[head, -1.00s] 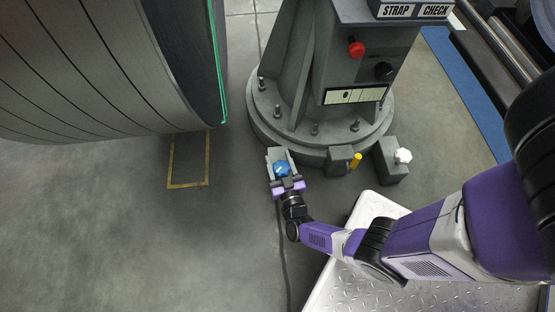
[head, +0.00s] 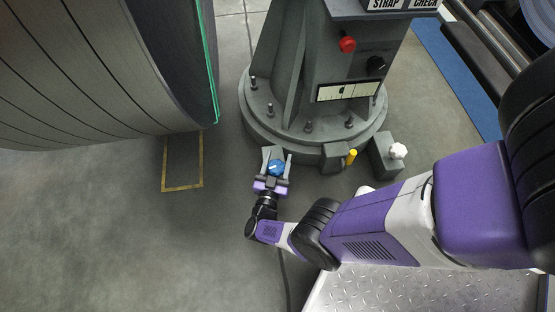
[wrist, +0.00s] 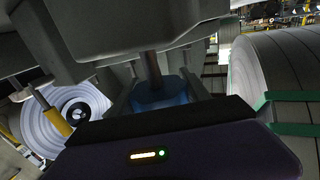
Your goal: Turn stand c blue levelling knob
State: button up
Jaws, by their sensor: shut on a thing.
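The blue levelling knob (head: 275,168) sits low at the front left of the grey stand's round base (head: 310,140). My gripper (head: 274,166) is at the knob, with one finger on each side, and is shut on it. In the wrist view the blue knob (wrist: 160,95) shows dimly in shadow, under a dark vertical stem, partly hidden by the dark edge of my gripper. The "STRAP CHECK" sign (head: 400,4) is at the top of the stand.
A white knob (head: 397,151) on a grey block and a yellow pin (head: 351,157) stand to the right along the base. A large steel coil (head: 110,70) fills the left. A tread-plate platform (head: 420,292) is at the lower right. Floor at the lower left is clear.

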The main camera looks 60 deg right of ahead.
dwell(0.3)
jog(key=o, duration=1.3)
jog(key=shift+o, duration=0.2)
jog(key=v, duration=0.8)
jog(key=shift+d, duration=0.1)
